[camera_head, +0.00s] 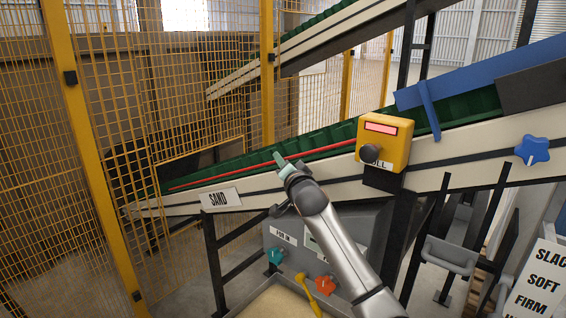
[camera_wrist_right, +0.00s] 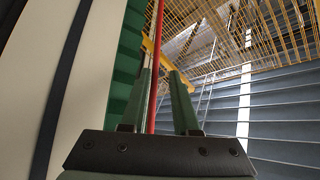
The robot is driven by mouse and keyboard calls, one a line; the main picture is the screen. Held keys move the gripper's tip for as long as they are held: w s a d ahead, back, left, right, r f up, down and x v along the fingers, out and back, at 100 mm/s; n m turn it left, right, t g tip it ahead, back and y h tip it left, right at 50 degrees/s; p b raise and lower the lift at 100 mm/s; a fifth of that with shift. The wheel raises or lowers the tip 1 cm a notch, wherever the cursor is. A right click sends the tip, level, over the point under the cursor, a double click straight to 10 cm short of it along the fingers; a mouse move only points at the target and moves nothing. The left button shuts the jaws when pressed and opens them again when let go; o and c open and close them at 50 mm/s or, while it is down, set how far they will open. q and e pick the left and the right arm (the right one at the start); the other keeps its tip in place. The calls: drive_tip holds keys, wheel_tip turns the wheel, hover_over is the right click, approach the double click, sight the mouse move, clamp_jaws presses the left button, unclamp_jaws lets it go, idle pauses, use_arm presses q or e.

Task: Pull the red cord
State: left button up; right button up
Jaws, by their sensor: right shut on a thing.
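The red cord (camera_head: 220,175) runs along the side of the green conveyor belt, from the lower left up to the yellow switch box (camera_head: 398,140). The box has a lit red panel, a dark round part and a label partly covered, reading "...LL". My right gripper (camera_head: 281,161) is at the cord, about midway along its length, and is shut on it. In the right wrist view the cord (camera_wrist_right: 153,110) passes between the green fingers (camera_wrist_right: 162,88), closer to the left one. My left gripper is not in view.
The inclined conveyor's pale side rail (camera_head: 270,183) carries a "SAND" sign (camera_head: 221,199). A yellow mesh fence (camera_head: 190,90) stands at the left. A blue star knob (camera_head: 532,150) is on the rail at right. Teal and orange knobs (camera_head: 324,284) sit below, near my forearm.

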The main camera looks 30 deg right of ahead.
drive_tip(key=shift+s+a+r, duration=0.1)
drive_tip(key=shift+a+r, duration=0.05)
drive_tip(key=shift+r, duration=0.1)
drive_tip(key=s+a+b, duration=0.2)
drive_tip(key=s, duration=1)
drive_tip(key=shift+f, duration=0.15)
drive_tip(key=shift+a, duration=0.1)
